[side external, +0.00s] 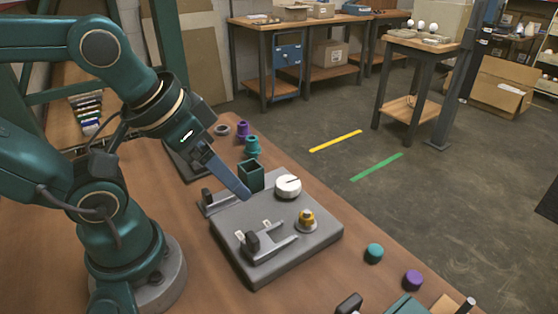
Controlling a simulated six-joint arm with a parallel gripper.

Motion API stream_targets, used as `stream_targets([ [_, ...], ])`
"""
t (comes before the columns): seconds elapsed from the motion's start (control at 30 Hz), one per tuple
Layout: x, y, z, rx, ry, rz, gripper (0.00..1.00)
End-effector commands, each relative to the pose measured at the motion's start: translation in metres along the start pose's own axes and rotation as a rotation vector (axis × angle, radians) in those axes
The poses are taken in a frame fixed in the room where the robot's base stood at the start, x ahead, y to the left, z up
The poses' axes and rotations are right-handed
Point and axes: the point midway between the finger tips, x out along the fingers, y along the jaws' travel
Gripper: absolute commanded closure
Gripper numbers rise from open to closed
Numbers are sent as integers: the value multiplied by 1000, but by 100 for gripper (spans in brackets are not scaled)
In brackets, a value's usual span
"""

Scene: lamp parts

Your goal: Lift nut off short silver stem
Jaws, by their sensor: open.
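A yellow nut (307,217) sits on a small round base at the right part of the grey plate (270,272). A short pale tip shows above the nut; it may be the silver stem, but it is too small to be sure. My gripper (247,195) points down to the right above the plate, left of the nut and apart from it. It is open, though its fingers overlap in this view. I see nothing between them.
A white round part (288,186) and a dark green square box (251,176) stand near the gripper. A black-and-grey clamp (266,243) lies left of the nut. Teal (374,253) and purple (413,280) pieces sit on the table to the right.

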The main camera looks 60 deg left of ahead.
Motion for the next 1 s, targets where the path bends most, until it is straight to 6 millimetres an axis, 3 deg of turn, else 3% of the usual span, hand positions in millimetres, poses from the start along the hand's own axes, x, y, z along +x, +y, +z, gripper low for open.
stream_targets([
  [0.23, -11, 3, -29, -275, -9, 2, 31],
  [0.47, -1, 10, -61, -514, -103, -20, 31],
  [0.73, 44, 25, -94, -751, -263, -103, 31],
  [1.0, 98, 37, -94, -795, -399, -188, 31],
])
